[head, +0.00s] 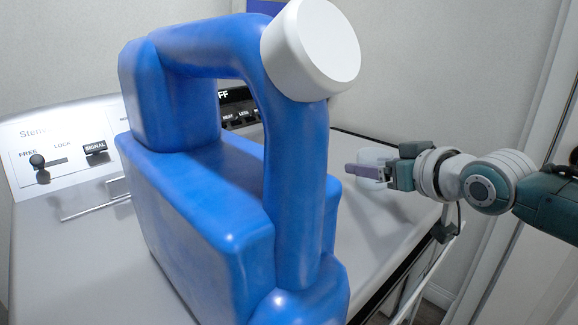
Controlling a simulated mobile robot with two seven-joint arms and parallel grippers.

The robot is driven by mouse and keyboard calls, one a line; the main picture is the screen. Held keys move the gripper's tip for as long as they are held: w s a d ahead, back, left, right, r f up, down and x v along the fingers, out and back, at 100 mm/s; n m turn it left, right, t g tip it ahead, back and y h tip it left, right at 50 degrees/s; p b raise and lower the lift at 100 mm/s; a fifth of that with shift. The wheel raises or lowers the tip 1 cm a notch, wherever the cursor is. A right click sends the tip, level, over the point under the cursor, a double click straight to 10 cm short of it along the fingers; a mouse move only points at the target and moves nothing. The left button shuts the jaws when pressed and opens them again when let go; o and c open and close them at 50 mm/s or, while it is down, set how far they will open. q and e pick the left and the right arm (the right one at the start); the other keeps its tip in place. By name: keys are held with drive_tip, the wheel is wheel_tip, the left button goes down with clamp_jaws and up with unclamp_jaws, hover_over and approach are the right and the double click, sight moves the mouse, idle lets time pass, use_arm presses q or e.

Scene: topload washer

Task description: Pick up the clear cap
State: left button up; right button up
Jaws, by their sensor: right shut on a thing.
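The clear cap (374,157) is a small translucent piece at the right of the head view, above the washer top. My right gripper (368,171) comes in from the right and is shut on the cap. Its fingers cover part of the cap, and the cap's see-through edge shows just above and around them. I cannot tell whether the cap touches the surface under it. My left gripper is not in view.
A large blue jug (215,190) with a white cap (312,48) stands close in the middle, left of my right gripper. The washer top (75,265) is pale and mostly clear. A control panel (65,150) stands at the back left. Walls close in behind and right.

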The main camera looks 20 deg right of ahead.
drive_tip(key=shift+c, duration=0.2)
drive_tip(key=shift+r, duration=0.5)
wheel_tip(320, 180, up, 19)
drive_tip(key=p, duration=0.4)
